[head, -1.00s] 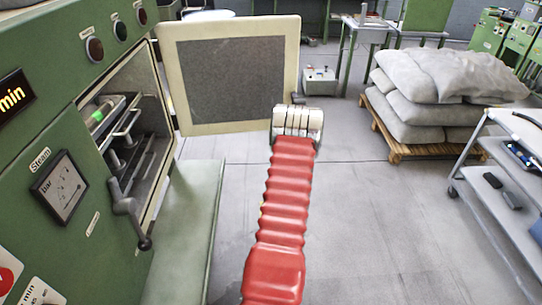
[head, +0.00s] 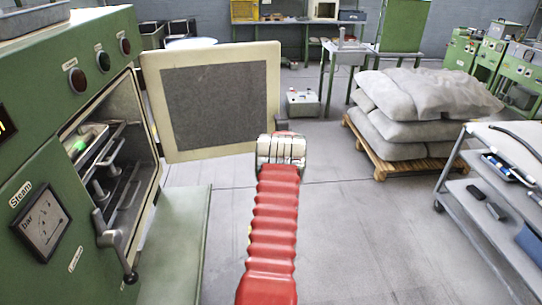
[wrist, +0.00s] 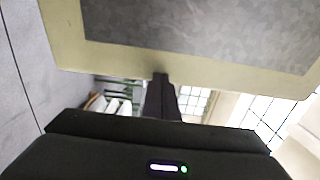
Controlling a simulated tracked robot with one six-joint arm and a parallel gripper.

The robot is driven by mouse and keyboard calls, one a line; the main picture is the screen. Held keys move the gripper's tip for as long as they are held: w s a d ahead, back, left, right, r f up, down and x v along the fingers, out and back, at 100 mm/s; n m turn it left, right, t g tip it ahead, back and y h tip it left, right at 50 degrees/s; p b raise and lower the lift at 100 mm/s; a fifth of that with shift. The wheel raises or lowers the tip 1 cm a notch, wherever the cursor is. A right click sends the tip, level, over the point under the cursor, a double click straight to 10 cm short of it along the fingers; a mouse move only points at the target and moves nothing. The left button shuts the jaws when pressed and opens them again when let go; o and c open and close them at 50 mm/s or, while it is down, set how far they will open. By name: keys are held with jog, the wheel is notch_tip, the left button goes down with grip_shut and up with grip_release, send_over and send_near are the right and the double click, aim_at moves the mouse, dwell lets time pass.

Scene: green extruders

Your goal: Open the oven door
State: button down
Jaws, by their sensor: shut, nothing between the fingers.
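The oven door (head: 218,105) stands wide open at the left of the head view, a cream frame around a grey speckled panel. The green oven (head: 40,150) is behind it to the left, and its dark inside (head: 125,165) with metal racks shows. My gripper (head: 283,138) is at the door's lower right edge, at the end of my red-sleeved arm. In the wrist view the door (wrist: 190,35) fills the top, and my dark, narrow shut fingers (wrist: 160,80) reach its lower edge. I cannot tell whether they touch it. Nothing shows between the fingers.
A lever handle (head: 115,240) hangs at the oven opening. A green ledge (head: 175,245) lies below the door. Grey sacks (head: 425,90) lie on a wooden pallet (head: 385,165), with a trolley (head: 480,185) at the right. The floor between is clear.

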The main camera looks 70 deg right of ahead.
jog(key=s+d+v, duration=0.1)
jog(key=v, duration=1.2)
jog(key=shift+s+a, duration=0.25)
jog(key=shift+s, duration=0.25)
dwell(0.4)
